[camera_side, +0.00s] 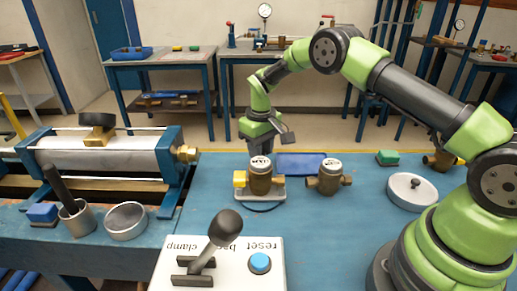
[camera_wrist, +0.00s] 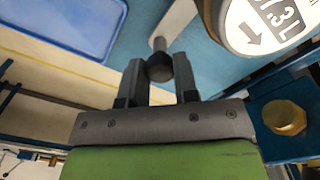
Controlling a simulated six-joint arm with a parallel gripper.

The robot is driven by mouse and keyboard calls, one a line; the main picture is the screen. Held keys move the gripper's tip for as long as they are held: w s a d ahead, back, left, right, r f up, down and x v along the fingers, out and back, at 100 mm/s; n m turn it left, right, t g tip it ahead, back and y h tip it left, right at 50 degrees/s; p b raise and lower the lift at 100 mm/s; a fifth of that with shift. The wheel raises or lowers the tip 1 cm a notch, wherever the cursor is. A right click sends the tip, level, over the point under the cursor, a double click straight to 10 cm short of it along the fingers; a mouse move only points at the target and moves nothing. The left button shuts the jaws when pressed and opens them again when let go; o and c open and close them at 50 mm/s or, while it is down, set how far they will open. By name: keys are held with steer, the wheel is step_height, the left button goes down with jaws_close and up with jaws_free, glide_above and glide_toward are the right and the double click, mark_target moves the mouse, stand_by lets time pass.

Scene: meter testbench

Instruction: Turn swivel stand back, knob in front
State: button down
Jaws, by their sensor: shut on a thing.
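The swivel stand (camera_side: 272,195) is a pale plate on the blue bench, behind the control box, with a brass meter (camera_side: 261,178) upright on it. The meter's white dial face (camera_wrist: 265,22) shows at the upper right in the wrist view. My gripper (camera_side: 258,152) is low behind the stand in the side view. In the wrist view my gripper (camera_wrist: 160,75) is shut on a dark round knob (camera_wrist: 159,68) on a short pale stem, at the end of a pale bar (camera_wrist: 175,20). In the side view the knob is hidden behind the meter.
A second brass meter (camera_side: 329,179) stands just right of the stand. A blue tray (camera_side: 302,162) lies behind them. The test bench with its brass fitting (camera_side: 187,153) is to the left. The control box (camera_side: 225,268) with lever is in front.

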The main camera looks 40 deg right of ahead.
steer(key=c, duration=0.9)
jaws_free()
steer(key=shift+o, duration=0.2)
steer(key=shift+r, duration=0.1)
step_height(320, 180, up, 9)
steer(key=shift+r, duration=0.4)
